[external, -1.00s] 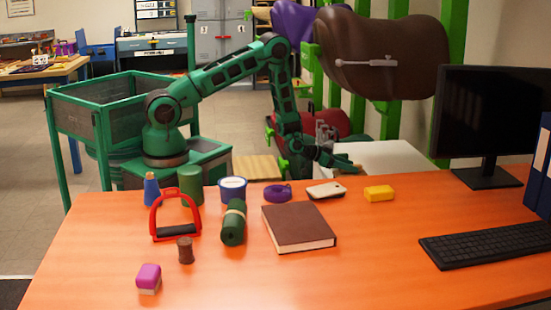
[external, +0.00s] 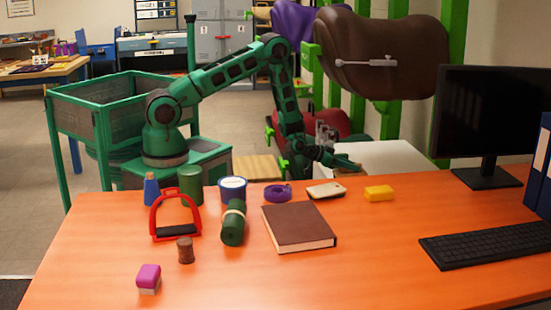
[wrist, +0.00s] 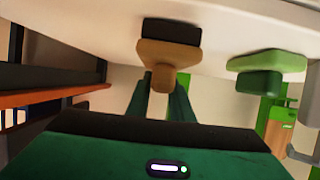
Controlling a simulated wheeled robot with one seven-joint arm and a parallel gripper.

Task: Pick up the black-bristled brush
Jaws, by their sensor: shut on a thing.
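The black-bristled brush has a tan body and handle (wrist: 168,55) and a black bristle block (wrist: 172,31) in the upper middle of the wrist view. My gripper (wrist: 163,82) is shut on the tan handle, a green finger on each side. The bristles face the white surface (wrist: 80,22), which is at the top of this view; I cannot tell whether they touch it. In the external view my gripper (external: 345,163) is small, beyond the desk, at the left edge of the white top (external: 395,155).
A green brush-like object (wrist: 266,66) is to the right of the held brush in the wrist view. The orange desk (external: 350,280) stands in front of my arm with a brown book (external: 297,226), red stirrup (external: 154,217) and monitor (external: 490,118). A brown saddle (external: 380,50) hangs behind.

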